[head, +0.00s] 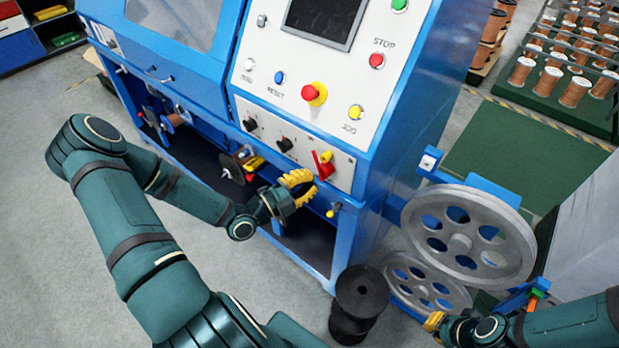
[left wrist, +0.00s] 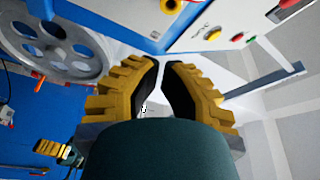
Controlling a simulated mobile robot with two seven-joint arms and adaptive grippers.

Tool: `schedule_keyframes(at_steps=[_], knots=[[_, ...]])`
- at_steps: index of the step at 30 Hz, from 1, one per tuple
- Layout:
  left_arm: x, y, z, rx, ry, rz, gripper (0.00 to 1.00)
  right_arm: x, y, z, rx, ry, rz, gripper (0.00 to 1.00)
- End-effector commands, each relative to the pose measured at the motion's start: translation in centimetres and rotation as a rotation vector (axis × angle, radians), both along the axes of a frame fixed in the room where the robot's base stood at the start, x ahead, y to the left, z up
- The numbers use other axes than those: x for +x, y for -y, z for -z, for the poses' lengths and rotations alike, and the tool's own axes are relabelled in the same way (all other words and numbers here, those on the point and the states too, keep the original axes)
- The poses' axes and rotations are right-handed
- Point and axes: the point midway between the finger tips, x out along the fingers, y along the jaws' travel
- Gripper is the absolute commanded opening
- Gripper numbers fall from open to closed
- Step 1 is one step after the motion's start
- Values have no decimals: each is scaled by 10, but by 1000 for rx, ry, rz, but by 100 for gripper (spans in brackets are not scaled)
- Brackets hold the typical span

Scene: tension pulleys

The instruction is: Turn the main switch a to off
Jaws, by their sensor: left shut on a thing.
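Main switch a (head: 323,163) is a red handle with a yellow part, low on the right of the blue machine's front panel. My left gripper (head: 302,186) is just below and left of it, its yellow fingers drawn together on the switch. The exact contact is hidden. In the left wrist view, the two ribbed fingers (left wrist: 162,66) curve towards each other with a narrow gap between the tips. My right gripper (head: 434,321) is at the lower right, away from the switch, and its fingers are too small to read.
The front panel has a red emergency button (head: 314,94), a yellow button (head: 356,112) and black knobs (head: 284,145) close above the left gripper. Grey pulley wheels (head: 468,236) stand to the right. A black spool (head: 359,293) stands on the floor. Clear floor lies at left.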

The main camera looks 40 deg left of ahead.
Motion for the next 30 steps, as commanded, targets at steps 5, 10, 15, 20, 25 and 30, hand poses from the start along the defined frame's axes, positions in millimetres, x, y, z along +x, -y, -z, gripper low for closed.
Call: schedule_keyframes(at_steps=[5, 10, 15, 20, 25, 30], knots=[[34, 15, -6, -2, 3, 3, 0, 0, 0, -6, 1, 0, 0, 0], [64, 27, -10, -2, 1, 2, 0, 0, 1, -10, 2, 0, 0, 0], [68, 6, 0, 2, -2, -4, 0, 0, 1, -10, 2, 0, 0, 0], [69, -6, 4, 0, -1, -2, 0, -1, 1, -11, 2, -1, -1, 0], [69, -10, 6, 1, 0, 0, 0, -1, 1, -11, 2, -1, -1, 0], [69, -10, 6, 0, -1, 0, 0, -1, 1, -11, 2, 0, 0, 0]])
